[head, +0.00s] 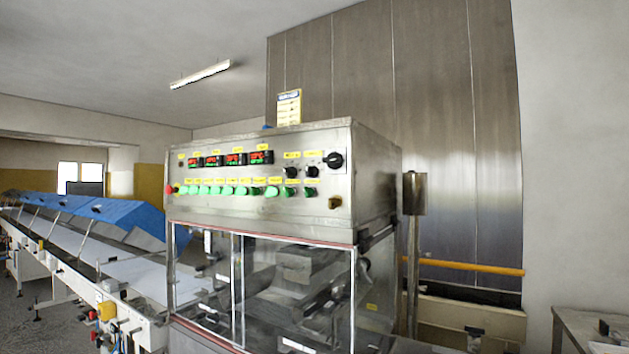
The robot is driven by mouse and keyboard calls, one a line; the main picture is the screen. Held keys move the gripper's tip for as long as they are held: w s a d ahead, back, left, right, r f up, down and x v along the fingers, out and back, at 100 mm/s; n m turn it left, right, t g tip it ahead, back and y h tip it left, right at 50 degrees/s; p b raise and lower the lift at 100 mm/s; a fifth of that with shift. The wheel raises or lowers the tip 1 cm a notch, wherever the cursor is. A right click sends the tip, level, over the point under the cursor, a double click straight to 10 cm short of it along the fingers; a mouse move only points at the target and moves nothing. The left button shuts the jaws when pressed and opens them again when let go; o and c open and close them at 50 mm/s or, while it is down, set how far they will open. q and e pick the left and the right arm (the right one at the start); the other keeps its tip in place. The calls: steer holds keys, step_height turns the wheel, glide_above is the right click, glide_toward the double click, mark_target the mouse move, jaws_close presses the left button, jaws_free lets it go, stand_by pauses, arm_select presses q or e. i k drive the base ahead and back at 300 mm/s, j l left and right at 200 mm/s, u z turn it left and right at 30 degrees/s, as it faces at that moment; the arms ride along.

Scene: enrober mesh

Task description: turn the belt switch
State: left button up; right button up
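The control panel (225,204) is the front of a steel box on top of the enrober. It bears a large black rotary switch (333,160) at its upper right and two smaller black knobs beside it, a left one (291,172) and a right one (312,171). Yellow labels sit above the knobs, too small to read, so I cannot tell which one is the belt switch. A row of green buttons (228,190) runs below several red-lit displays (234,159). A red button (169,189) is at the far left. Neither of my grippers is in view.
Clear guard panels (205,283) close the machine below the panel. A long conveyor (125,272) with blue covers (125,213) runs off to the left. A steel table (590,325) stands at the lower right. A post with a box (414,194) stands right of the machine.

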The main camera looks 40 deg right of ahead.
mark_target(241, 190)
steer(key=z, duration=1.3)
